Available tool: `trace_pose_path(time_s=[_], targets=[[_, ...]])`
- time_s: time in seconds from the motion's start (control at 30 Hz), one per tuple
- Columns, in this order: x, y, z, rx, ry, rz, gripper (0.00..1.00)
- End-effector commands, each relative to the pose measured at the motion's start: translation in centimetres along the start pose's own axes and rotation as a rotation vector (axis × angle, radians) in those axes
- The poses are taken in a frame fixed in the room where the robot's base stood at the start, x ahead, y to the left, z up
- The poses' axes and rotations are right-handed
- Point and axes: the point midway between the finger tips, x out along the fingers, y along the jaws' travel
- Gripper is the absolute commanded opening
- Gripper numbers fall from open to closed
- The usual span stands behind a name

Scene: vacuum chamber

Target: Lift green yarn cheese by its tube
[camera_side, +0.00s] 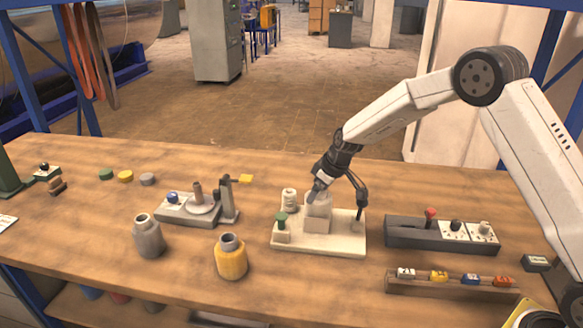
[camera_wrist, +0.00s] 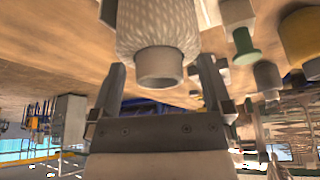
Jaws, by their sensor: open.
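No package that is clearly green yarn shows. A pale, patterned yarn package (camera_side: 318,208) stands on a cream base (camera_side: 345,247). In the wrist view the same package (camera_wrist: 158,25) has a short hollow tube (camera_wrist: 160,66) pointing toward me. My gripper (camera_side: 337,204) is open above the base, one finger near the package and the other to its right. In the wrist view the open fingers (camera_wrist: 161,75) stand either side of the tube, with gaps. A small green-topped spool (camera_side: 281,221) sits on the base's left side, and shows in the wrist view (camera_wrist: 243,46).
A white spool (camera_side: 289,199) stands behind the green one. Yellow (camera_side: 231,262) and grey (camera_side: 149,241) packages stand left. A grey fixture (camera_side: 176,216) is behind them. A dark switch box (camera_side: 405,234) and a rack (camera_side: 440,287) are right. The table's front left is clear.

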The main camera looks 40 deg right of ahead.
Motion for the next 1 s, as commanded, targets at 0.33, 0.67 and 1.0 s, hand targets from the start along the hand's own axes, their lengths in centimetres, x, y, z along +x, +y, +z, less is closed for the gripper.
trace_pose_path(time_s=[0.33,0.67,1.0], targets=[[0.04,0.0,0.08,0.0,-0.002,-0.001,0.27],[0.16,-0.09,0.26,0.0,-0.007,-0.003,0.0],[-0.74,-0.1,-0.12,-0.001,-0.006,-0.004,0.0]])
